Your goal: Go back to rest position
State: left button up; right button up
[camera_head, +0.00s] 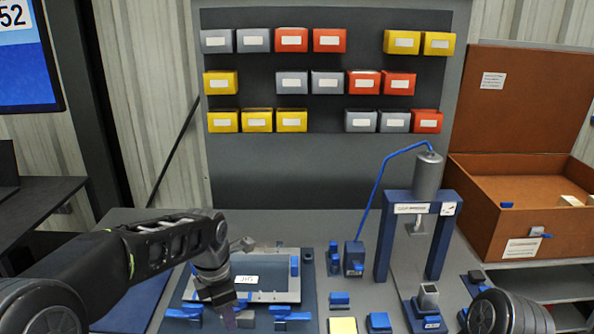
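My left arm comes in from the left edge and bends down at the wrist. My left gripper (230,316) points down over the front left part of the workbench, in front of a grey frame plate (270,289) with a white label. The wrist hides part of the plate. The fingertips are small and dark against the blue fixture, so I cannot tell whether they are open or shut. Of my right arm only a round dark link shows at the bottom right; the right gripper is out of view.
A blue press stand (446,235) with a grey cylinder stands right of centre. Blue blocks (340,299) and a yellow pad (343,325) lie at the front. An open brown box (500,225) is at the right. Coloured bins (291,40) hang on the back panel.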

pick_arm(q)
jog(key=w+d+f+m+t+h, duration=0.2)
jog(key=d+f+m, duration=0.45)
jog(key=m, duration=0.35)
jog(key=s+d+f+m, duration=0.1)
jog(key=s+f+m, duration=0.25)
jog(key=f, duration=0.25)
jog(key=s+d+f+m, duration=0.1)
jog(key=s+f+m, duration=0.2)
jog(key=f+m, duration=0.3)
jog(key=s+f+m+g, duration=0.1)
jog(key=s+f, duration=0.6)
jog(key=s, duration=0.4)
jog(key=s+f+m+g+h, duration=0.1)
jog(key=s+f+g, duration=0.1)
jog(key=s+f, duration=0.5)
jog(key=s, duration=0.5)
jog(key=shift+a+h, duration=0.3)
jog(key=shift+a, duration=0.1)
